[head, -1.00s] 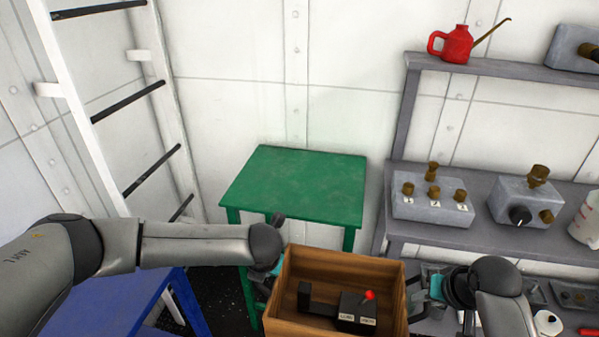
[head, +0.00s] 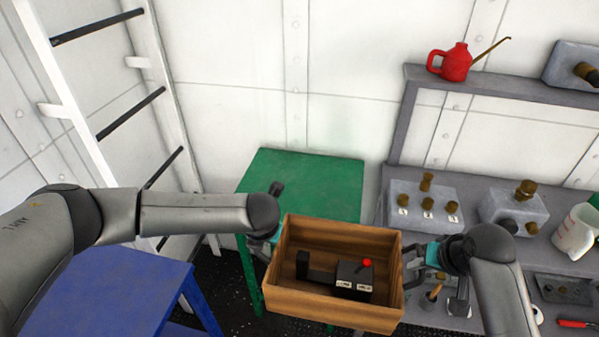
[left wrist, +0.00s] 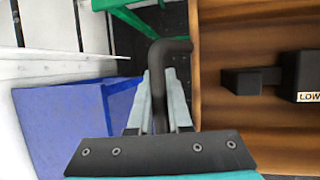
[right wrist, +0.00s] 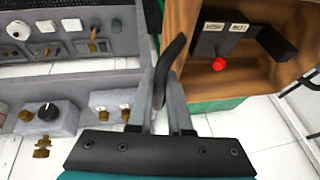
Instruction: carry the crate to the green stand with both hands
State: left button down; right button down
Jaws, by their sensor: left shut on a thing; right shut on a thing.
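The wooden crate (head: 330,311) is held between my two arms in the head view, in front of the green stand (head: 312,180) and overlapping its near edge in the picture. A black device (head: 354,279) with a red knob and white labels lies inside the crate. My left gripper (head: 270,246) is at the crate's left side, shut on its dark handle (left wrist: 158,85). My right gripper (head: 415,262) is at the right side, shut on the other handle (right wrist: 168,70). The green stand's visible top is bare.
A blue table (head: 105,290) stands at the left, below a white ladder (head: 60,90). A grey shelf unit (head: 398,130) at the right holds a red oil can (head: 452,62), control boxes (head: 425,207) and a white jug (head: 577,232). A wall rises behind the stand.

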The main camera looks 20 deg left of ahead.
aim_at(301, 185)
jog(key=i+j, duration=0.45)
jog(key=i, duration=0.15)
jog(key=i+j, duration=0.45)
jog(key=i, duration=0.15)
